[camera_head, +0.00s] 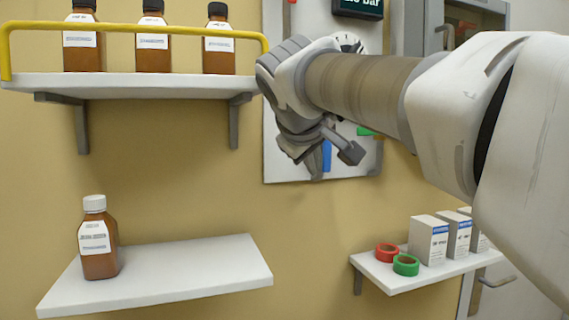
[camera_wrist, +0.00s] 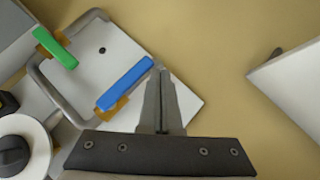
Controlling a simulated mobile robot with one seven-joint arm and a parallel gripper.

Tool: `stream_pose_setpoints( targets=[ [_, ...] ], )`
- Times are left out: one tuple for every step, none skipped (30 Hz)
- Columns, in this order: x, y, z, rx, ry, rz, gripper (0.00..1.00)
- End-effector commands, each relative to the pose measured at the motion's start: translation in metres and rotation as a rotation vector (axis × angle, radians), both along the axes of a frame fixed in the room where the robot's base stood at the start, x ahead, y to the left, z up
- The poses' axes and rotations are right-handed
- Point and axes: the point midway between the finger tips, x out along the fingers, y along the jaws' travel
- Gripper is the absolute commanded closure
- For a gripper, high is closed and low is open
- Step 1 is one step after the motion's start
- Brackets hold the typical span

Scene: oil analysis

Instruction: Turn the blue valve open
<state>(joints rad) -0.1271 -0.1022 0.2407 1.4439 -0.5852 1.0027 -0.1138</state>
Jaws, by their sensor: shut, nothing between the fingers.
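The blue valve handle (camera_wrist: 125,84) sits on a pipe on the white wall panel, lying diagonally in the wrist view. In the head view a small part of the blue handle (camera_head: 327,156) shows below my arm. My gripper (camera_wrist: 161,72) is shut and empty, its fingertips right beside the upper right end of the blue handle; I cannot tell if they touch. In the head view my gripper (camera_head: 318,160) is partly hidden by my wrist, in front of the panel. A green valve handle (camera_wrist: 55,48) is farther left on the same piping.
The white panel (camera_head: 280,165) hangs on the yellow wall. A shelf with amber bottles and a yellow rail (camera_head: 130,27) is upper left; a lower shelf (camera_head: 190,265) holds one bottle (camera_head: 97,240). A right shelf (camera_head: 385,277) holds tapes and boxes.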

Motion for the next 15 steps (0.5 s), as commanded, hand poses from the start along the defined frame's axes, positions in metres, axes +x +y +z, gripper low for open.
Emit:
stream_pose_setpoints(
  targets=[
    [-0.001,0.000,0.001,0.000,-0.001,0.001,1.00],
    [-0.002,0.001,0.002,0.000,-0.001,0.001,1.00],
    [-0.004,0.001,0.003,0.000,-0.001,0.001,1.00],
    [-0.007,0.002,0.005,0.000,-0.001,0.001,1.00],
    [-0.010,0.003,0.008,0.000,-0.003,0.001,1.00],
    [-0.015,0.005,0.011,0.000,-0.004,0.002,1.00],
    [-0.019,0.005,0.014,0.001,-0.002,0.002,1.00],
    [-0.024,0.006,0.017,0.001,-0.004,0.001,1.00],
    [-0.029,0.008,0.021,0.001,-0.005,0.002,1.00],
    [-0.034,0.009,0.024,0.001,-0.004,0.001,1.00],
    [-0.038,0.010,0.027,0.001,-0.004,0.001,1.00],
    [-0.043,0.011,0.030,0.000,-0.003,0.001,1.00],
    [-0.046,0.012,0.032,0.000,-0.003,0.001,1.00],
    [-0.049,0.013,0.035,0.000,-0.003,0.001,1.00],
    [-0.053,0.013,0.037,0.000,-0.002,0.001,1.00]
  ],
)
